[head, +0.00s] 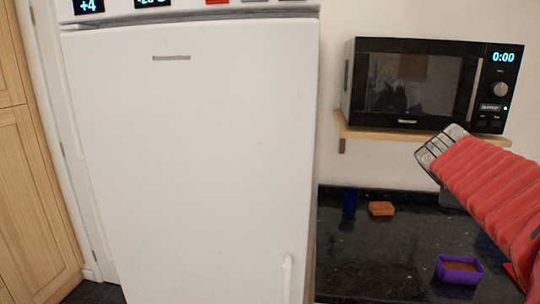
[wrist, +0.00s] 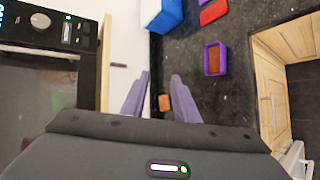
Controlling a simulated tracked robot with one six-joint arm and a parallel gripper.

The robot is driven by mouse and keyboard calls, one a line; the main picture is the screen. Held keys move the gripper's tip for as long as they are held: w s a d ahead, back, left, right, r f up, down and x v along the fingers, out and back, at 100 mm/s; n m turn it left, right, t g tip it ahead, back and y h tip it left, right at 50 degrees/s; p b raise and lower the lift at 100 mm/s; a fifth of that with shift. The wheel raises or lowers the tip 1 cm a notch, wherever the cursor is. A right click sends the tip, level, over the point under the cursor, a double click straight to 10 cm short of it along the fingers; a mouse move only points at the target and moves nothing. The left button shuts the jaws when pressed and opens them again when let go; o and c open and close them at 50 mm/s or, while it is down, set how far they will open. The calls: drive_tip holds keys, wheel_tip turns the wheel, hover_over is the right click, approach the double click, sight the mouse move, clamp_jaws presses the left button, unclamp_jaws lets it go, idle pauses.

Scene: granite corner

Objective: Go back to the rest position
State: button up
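My gripper (wrist: 160,82) shows in the wrist view with its two pale purple fingers spread apart. Nothing is held between them. An orange block (wrist: 164,103) appears in the gap, but it lies on the dark counter beyond the fingertips. In the head view my red-sleeved arm comes in from the right, and its grey end (head: 437,147) is raised over the counter, in front of the microwave shelf. The fingers are hard to make out there.
A white fridge (head: 190,160) stands at left. A black microwave (head: 415,85) sits on a wooden shelf (head: 375,134). The granite counter (head: 375,260) below holds the orange block (head: 381,209), a purple container (head: 460,269) and a blue item (head: 350,201). Wooden cabinets (head: 30,190) stand far left.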

drive_tip(key=s+a+f+m+y, duration=0.3)
drive_tip(key=s+a+f, duration=0.4)
drive_tip(key=a, duration=0.3)
drive_tip(key=s+a+f+m+g+y, duration=0.1)
drive_tip(key=s+a+f+m+y, duration=0.2)
drive_tip(key=s+a+f, duration=0.3)
drive_tip(key=s+a+f+m+g+y, duration=0.1)
drive_tip(key=s+a+f+m+y, duration=0.2)
drive_tip(key=s+a+f, duration=0.4)
drive_tip(key=s+a+m, duration=0.1)
drive_tip(key=a, duration=0.6)
drive_tip(key=shift+f, duration=0.3)
drive_tip(key=shift+c, duration=0.4)
